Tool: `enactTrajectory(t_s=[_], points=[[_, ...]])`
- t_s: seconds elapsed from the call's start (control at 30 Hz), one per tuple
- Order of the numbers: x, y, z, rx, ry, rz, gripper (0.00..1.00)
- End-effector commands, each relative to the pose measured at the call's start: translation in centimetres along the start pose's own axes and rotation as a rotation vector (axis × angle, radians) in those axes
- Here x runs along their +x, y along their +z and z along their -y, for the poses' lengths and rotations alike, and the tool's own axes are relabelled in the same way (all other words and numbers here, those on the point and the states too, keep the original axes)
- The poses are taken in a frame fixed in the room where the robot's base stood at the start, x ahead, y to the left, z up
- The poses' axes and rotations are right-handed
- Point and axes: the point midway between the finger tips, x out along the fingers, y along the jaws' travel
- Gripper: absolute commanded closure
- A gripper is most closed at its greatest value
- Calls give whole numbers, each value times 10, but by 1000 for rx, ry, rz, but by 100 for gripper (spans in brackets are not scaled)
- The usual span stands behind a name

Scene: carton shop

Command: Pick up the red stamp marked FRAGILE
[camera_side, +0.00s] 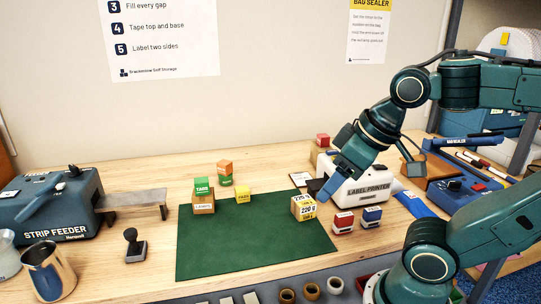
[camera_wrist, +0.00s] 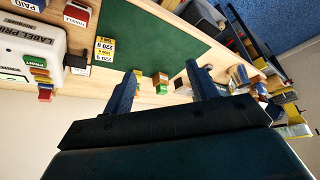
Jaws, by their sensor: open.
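The red stamp marked FRAGILE (camera_wrist: 77,14) lies near the top left of the wrist view, its word readable on a white label. In the side view the red stamp (camera_side: 343,222) sits on the wooden table just right of the green mat, with a blue stamp (camera_side: 371,216) beside it on the right. The blue one reads PAID (camera_wrist: 28,5) in the wrist view. My gripper (camera_side: 322,186) hangs above the table, up and left of the red stamp and apart from it. In the wrist view its two fingers (camera_wrist: 163,80) are spread with nothing held between them.
The label printer (camera_side: 365,187) stands behind the stamps. Small blocks (camera_side: 203,203) stand at the mat's far left. The mat's front is clear.

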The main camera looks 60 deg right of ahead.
Motion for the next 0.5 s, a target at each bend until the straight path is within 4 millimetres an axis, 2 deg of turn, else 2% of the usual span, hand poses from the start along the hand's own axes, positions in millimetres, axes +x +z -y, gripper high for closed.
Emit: enactTrajectory(t_s=[0.27, 0.5], points=[[11, -13, -19, 94, 39, 114, 42], [28, -26, -51, 227, 77, 268, 42]])
